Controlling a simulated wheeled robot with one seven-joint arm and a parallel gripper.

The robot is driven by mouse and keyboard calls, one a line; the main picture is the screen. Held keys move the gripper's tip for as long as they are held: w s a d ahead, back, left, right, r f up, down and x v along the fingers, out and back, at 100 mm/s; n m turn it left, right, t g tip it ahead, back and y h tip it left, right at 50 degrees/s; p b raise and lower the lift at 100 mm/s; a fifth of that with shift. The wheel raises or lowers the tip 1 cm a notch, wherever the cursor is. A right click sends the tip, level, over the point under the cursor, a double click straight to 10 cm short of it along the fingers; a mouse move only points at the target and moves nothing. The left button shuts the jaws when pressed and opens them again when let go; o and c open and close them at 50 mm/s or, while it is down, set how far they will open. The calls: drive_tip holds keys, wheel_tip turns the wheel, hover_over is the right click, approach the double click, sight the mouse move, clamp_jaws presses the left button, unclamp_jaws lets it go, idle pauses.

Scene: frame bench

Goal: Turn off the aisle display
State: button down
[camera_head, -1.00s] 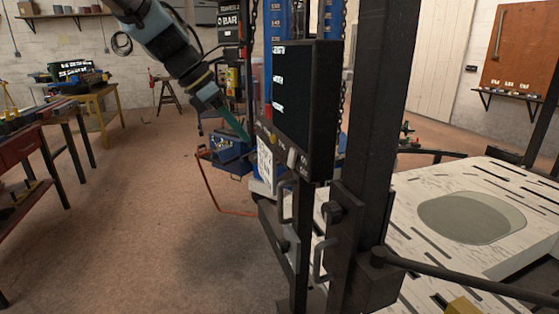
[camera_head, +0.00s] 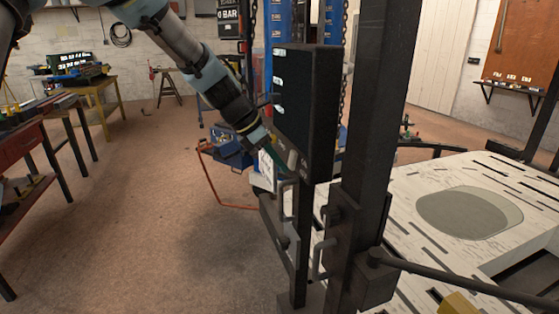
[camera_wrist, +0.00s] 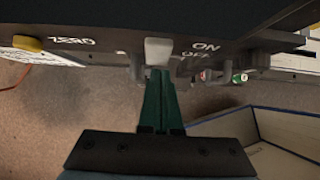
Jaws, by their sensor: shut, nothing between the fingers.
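The aisle display (camera_head: 312,115) is a black box on a dark post, with white text lit on its screen. In the wrist view, its lower edge carries a pale switch (camera_wrist: 158,51) with ON and OFF printed to its right. The switch also shows in the head view (camera_head: 292,159). My gripper (camera_wrist: 159,76) has its green fingers shut and empty, with the tips just below the switch in the wrist picture. Whether they touch it I cannot tell. In the head view my gripper (camera_head: 270,147) is at the display's lower left, its tips hard to make out.
A yellow button (camera_wrist: 27,43) marked ZERO sits left of the switch. A white card (camera_head: 266,172) hangs below the display. A dark upright (camera_head: 364,110) stands right of it, beside a pale slotted table (camera_head: 420,190). The floor at left is open.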

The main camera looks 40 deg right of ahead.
drive_tip(key=shift+f, duration=0.1)
drive_tip(key=b, duration=0.2)
drive_tip(key=shift+s+d+f+h+b, duration=0.1)
drive_tip(key=shift+s+d+h+b, duration=0.05)
drive_tip(key=shift+d+h+b, duration=0.2)
